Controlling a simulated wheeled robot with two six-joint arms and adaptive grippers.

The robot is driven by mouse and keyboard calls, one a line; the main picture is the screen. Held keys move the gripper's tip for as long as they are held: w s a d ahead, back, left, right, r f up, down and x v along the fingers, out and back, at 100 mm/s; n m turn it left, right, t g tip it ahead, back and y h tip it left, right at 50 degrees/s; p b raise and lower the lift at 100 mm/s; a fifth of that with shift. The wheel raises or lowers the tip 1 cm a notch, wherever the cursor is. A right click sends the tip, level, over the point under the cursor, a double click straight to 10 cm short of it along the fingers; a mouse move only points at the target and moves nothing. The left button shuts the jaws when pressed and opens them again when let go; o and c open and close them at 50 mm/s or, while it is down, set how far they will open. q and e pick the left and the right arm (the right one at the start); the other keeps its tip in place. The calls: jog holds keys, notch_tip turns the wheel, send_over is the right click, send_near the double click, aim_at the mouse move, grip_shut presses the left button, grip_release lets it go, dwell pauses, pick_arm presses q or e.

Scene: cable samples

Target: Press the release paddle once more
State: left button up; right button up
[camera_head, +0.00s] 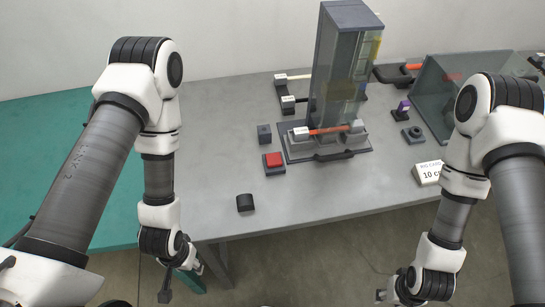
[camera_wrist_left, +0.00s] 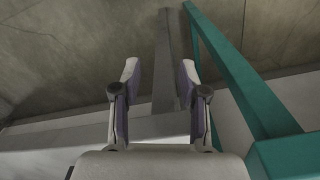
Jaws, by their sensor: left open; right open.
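A red-topped button block (camera_head: 273,160) sits on the grey table, left of a tall clear cabinet (camera_head: 345,70). A small dark rounded piece (camera_head: 245,202) lies nearer the front edge, and a small grey block (camera_head: 264,133) stands behind the red one. I cannot tell for sure which of these is the release paddle. My left gripper (camera_wrist_left: 159,75) is open and empty, hanging off the table's front edge; it also shows in the head view (camera_head: 182,280). My right gripper (camera_head: 392,295) is open, low in front of the table, partly cut off by the frame. Neither touches anything.
A cable sample with an orange middle (camera_head: 328,130) lies across the cabinet's base. Other samples (camera_head: 290,99) lie behind. A white card reading 10 cm (camera_head: 427,173) and a clear bin (camera_head: 450,92) are at the right. The table's front middle (camera_head: 310,200) is clear.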

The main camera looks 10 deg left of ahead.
pick_arm(q)
grip_shut()
dwell(1.0)
